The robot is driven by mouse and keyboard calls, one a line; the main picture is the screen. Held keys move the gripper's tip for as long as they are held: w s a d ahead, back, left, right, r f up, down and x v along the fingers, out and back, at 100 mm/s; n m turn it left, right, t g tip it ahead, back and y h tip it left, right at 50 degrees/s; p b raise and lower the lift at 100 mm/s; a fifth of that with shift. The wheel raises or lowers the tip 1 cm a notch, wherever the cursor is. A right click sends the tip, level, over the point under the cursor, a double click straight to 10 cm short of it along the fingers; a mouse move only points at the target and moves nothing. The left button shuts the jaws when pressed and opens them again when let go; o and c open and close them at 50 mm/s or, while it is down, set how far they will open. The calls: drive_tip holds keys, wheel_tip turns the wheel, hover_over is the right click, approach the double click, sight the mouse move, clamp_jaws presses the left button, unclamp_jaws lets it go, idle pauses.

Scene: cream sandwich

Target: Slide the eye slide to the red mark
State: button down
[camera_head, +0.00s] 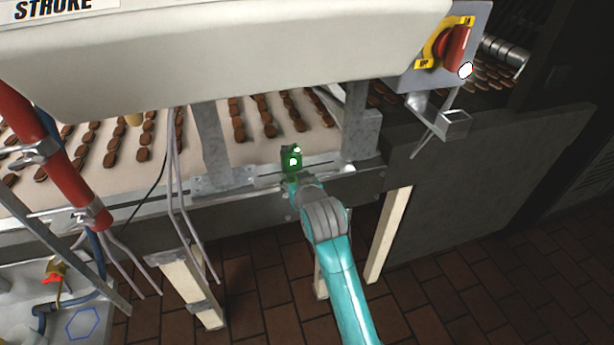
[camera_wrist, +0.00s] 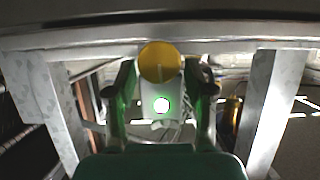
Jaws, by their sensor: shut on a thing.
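The eye slide shows in the wrist view as a pale block with a round yellow knob (camera_wrist: 159,62) and a glowing green light (camera_wrist: 162,105). My gripper (camera_wrist: 161,82) has its green fingers on both sides of it and is shut on it. In the head view my gripper (camera_head: 291,163) is at the conveyor's front rail, between two metal posts, with a bright green-white glow there. Most of the eye slide is hidden by the gripper in that view. I cannot make out the red mark in either view.
A metal post (camera_head: 211,140) stands left of my gripper and another (camera_head: 360,130) to its right. A large cream housing (camera_head: 220,50) hangs above. Rows of brown biscuits lie on the conveyor belt (camera_head: 195,135). A red-and-yellow switch (camera_head: 452,45) is at upper right.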

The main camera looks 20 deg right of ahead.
drive_tip(key=shift+a, duration=0.3)
drive_tip(key=c, duration=0.6)
unclamp_jaws()
drive_tip(key=shift+o, duration=0.2)
drive_tip(key=v, duration=1.2)
